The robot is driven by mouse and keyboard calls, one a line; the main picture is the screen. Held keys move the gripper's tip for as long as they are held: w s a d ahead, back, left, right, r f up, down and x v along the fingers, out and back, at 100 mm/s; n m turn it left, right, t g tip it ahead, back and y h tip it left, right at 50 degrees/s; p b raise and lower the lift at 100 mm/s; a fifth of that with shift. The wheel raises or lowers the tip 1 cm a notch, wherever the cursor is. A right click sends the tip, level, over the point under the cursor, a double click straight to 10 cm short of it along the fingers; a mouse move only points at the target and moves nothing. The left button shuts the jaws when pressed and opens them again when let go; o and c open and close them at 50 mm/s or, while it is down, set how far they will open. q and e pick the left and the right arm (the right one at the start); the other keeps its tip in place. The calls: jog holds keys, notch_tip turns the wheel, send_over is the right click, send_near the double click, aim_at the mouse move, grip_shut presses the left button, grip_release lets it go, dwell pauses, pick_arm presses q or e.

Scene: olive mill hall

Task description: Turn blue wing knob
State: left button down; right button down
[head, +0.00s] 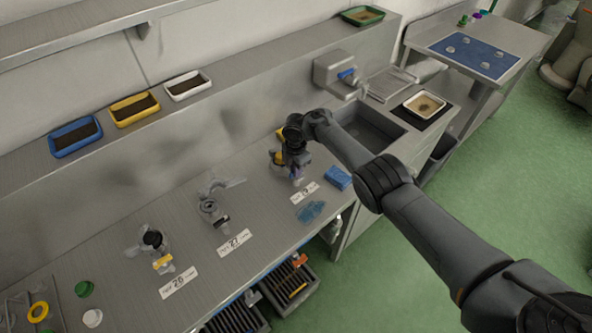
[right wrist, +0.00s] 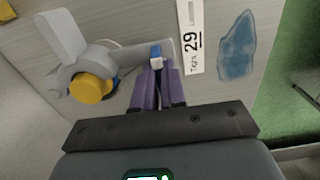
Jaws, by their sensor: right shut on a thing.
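The blue wing knob (right wrist: 155,50) shows between the tips of my right gripper (right wrist: 157,72) in the right wrist view. The purple fingers are shut on it, and they hide most of it. The knob sits by a grey valve fitting (right wrist: 67,75) with a yellow cap (right wrist: 91,88) on its left side. In the head view my right gripper (head: 297,172) points down over this fitting, which stands on the steel bench behind the label 29 (head: 304,193); my wrist hides much of it. My left gripper is in neither view.
A blue sponge (head: 338,178) and a crumpled blue cloth (head: 310,211) lie close to the right of the gripper. Two similar fittings stand left, behind labels 27 (head: 235,243) and 26 (head: 179,282). A sink (head: 372,130) is at the right.

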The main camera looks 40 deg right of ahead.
jog(key=shift+f+n, duration=0.1)
jog(key=shift+n, duration=0.2)
jog(key=c, duration=1.2)
grip_release()
jog(key=shift+r, duration=0.4)
notch_tip(320, 180, up, 10)
jog(key=p, duration=0.3)
